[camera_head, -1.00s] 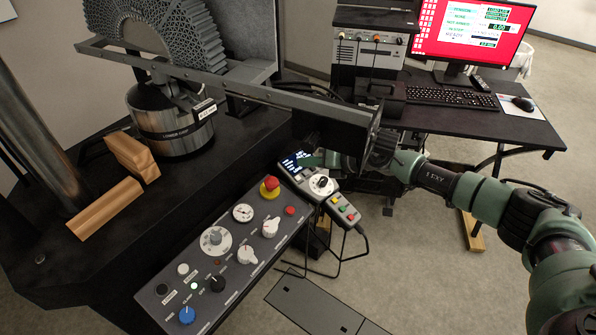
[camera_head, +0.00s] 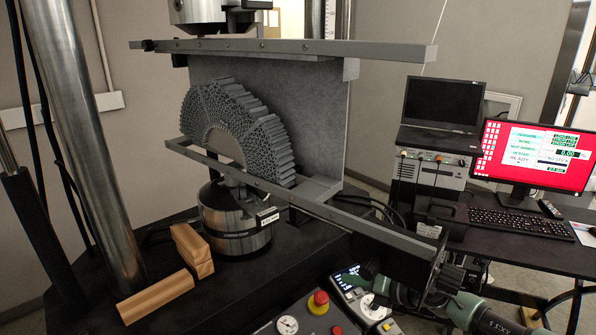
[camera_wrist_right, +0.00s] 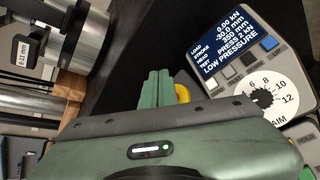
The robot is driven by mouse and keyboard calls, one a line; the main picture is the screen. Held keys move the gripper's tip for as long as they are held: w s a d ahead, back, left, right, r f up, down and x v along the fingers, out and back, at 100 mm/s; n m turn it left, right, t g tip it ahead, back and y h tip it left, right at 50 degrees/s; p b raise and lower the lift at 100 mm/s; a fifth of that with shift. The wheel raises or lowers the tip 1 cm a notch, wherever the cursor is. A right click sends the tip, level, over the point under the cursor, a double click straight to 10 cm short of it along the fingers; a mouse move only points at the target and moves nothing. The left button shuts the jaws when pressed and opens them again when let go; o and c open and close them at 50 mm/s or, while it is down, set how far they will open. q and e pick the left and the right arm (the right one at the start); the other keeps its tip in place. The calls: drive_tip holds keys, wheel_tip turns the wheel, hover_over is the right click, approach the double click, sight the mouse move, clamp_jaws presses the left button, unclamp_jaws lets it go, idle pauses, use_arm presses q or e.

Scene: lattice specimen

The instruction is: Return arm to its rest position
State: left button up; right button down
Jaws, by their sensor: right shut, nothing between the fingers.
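My right arm comes in from the lower right in the head view. My left gripper is not in view.
A grey lattice arch (camera_head: 235,120) stands between long metal bars (camera_head: 290,47) above a steel cylinder (camera_head: 235,225). Wooden blocks (camera_head: 155,297) lie on the black bench. A control panel with a red button (camera_head: 318,303) is at the bottom. A desk with a red-screened monitor (camera_head: 535,160) is right.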

drive_tip(key=s+a+r+m+t+h, duration=0.2)
drive_tip(key=s+a+m+t, duration=0.15)
drive_tip(key=m, duration=0.45)
drive_tip(key=s+a+r+m+t+h, duration=0.1)
drive_tip(key=s+a+r+m+t, duration=0.2)
drive_tip(key=a+m, duration=0.3)
drive_tip(key=s+d+f+m+g+h, duration=0.3)
drive_tip(key=s+d+f+m, duration=0.2)
drive_tip(key=s+m, duration=0.25)
drive_tip(key=s+d+f+m+g+h, duration=0.3)
drive_tip(key=s+d+f+m+h, duration=0.15)
drive_tip(key=s+m, duration=0.3)
drive_tip(key=s+d+f+m+g+y, duration=0.1)
drive_tip(key=s+f+m+g, duration=0.15)
drive_tip(key=s, duration=0.75)
drive_tip(key=s+d+f+m+g+y, duration=0.15)
drive_tip(key=s+g, duration=0.25)
drive_tip(key=s, duration=0.6)
wheel_tip(320, 180, down, 26)
drive_tip(key=g, duration=0.1)
drive_tip(key=s+d+f+g+h, duration=0.1)
drive_tip(key=s+d+f, duration=0.1)
drive_tip(key=s+f, duration=1.4)
drive_tip(key=shift+s+d+f, duration=0.2)
drive_tip(key=shift+s+d, duration=0.05)
drive_tip(key=shift+d, duration=0.1)
